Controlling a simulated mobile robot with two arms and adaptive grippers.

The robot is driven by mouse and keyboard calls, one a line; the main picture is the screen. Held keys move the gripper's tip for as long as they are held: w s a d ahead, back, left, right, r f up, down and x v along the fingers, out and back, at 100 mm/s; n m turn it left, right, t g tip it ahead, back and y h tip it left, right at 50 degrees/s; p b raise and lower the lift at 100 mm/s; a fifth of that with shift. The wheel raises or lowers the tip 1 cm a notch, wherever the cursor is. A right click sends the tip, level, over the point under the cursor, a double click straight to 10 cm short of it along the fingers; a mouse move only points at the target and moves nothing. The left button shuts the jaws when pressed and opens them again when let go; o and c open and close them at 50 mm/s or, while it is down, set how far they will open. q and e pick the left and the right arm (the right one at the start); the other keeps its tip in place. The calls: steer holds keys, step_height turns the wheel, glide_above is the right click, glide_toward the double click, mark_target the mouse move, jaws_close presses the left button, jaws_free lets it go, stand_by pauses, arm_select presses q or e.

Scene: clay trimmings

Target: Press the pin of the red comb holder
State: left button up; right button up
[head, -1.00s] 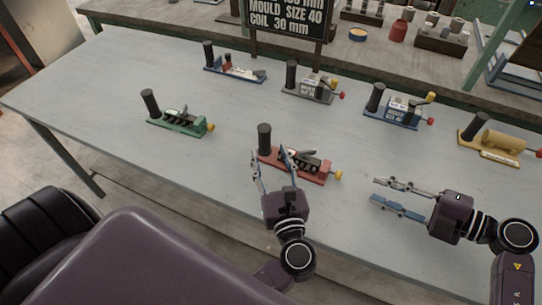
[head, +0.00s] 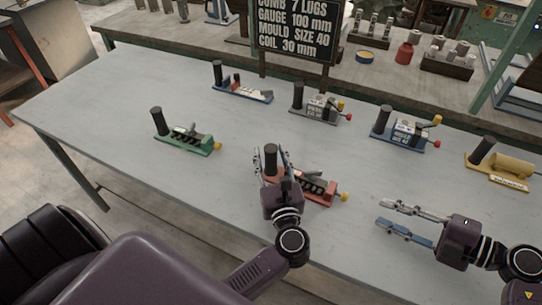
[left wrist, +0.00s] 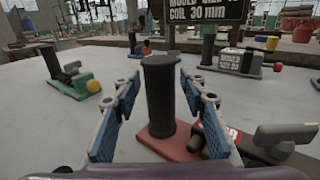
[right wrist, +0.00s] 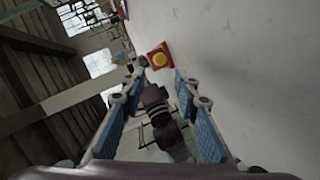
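The red comb holder (head: 318,188) lies near the front edge of the table. Its black upright post (head: 271,160) stands at its left end, and a yellow pin (head: 345,197) sticks out at its right end. My left gripper (head: 272,153) is open, with one finger on each side of the post. In the left wrist view the post (left wrist: 159,95) stands between the blue pads, with slight gaps visible. My right gripper (head: 382,213) is open and empty, right of the pin. In the right wrist view the yellow pin (right wrist: 158,59) faces me on the red end block, beyond the fingertips.
A green holder (head: 185,140) stands to the left. Blue (head: 242,92), grey (head: 318,110), dark blue (head: 400,140) and yellow (head: 505,165) holders stand behind and to the right. A black sign (head: 296,32) stands at the table's back edge. The table's left part is clear.

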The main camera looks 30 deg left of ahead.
arm_select(q)
jaws_close()
arm_select(e)
jaws_close()
steer(key=n, duration=0.2)
steer(key=r+n, duration=0.1)
steer(key=r+n+g, duration=0.1)
steer(key=n, duration=0.1)
steer(key=shift+w+a+n+h, duration=0.3)
steer(key=shift+a+h, duration=0.05)
steer(key=shift+h, duration=0.05)
steer(key=shift+w+r+n+g, duration=0.1)
steer(key=shift+r+n+g, duration=0.15)
steer(key=shift+n, duration=0.85)
steer(key=n, duration=0.2)
steer(key=r+n+h, duration=0.1)
steer(key=n, duration=0.1)
steer(key=shift+w+d+n+g, duration=0.1)
steer(key=shift+w+n+g, duration=0.1)
steer(key=shift+n+g, duration=0.15)
steer(key=d+n+h, duration=0.1)
steer(key=n, duration=0.3)
steer(key=w+d+r+n+h, duration=0.1)
steer(key=n, duration=0.3)
steer(key=d+r+n+h, duration=0.1)
steer(key=d+n, duration=0.1)
steer(key=n, duration=0.2)
steer(key=shift+w+g+h, duration=0.2)
steer(key=shift+g+h, duration=0.1)
steer(key=shift+h, duration=0.1)
